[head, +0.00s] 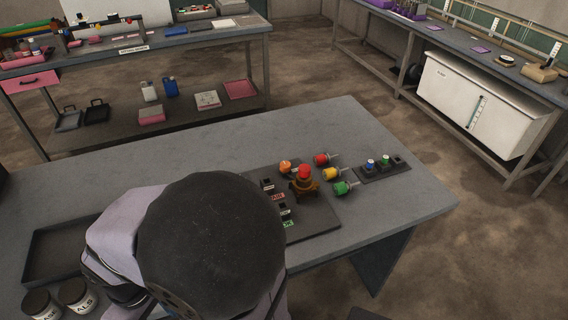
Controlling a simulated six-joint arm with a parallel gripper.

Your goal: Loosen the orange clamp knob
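An orange round knob (286,166) sits near the far left part of a dark board (322,222) on the grey table. Close to its right, a brown-orange fixture (304,187) stands on the board with a red part (304,171) on top. Whether the orange knob is joined to this fixture is too small to tell. My arm's large dark rounded joint covers the near left side of the board. My gripper does not show; my own arm may hide it.
Red (321,159), yellow (330,174) and green (342,188) handled pieces lie by the board's right edge. Beyond them is a small dark rack (384,171). A dark tray (55,254) and two labelled jars (77,294) are at left. The table's back middle is clear.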

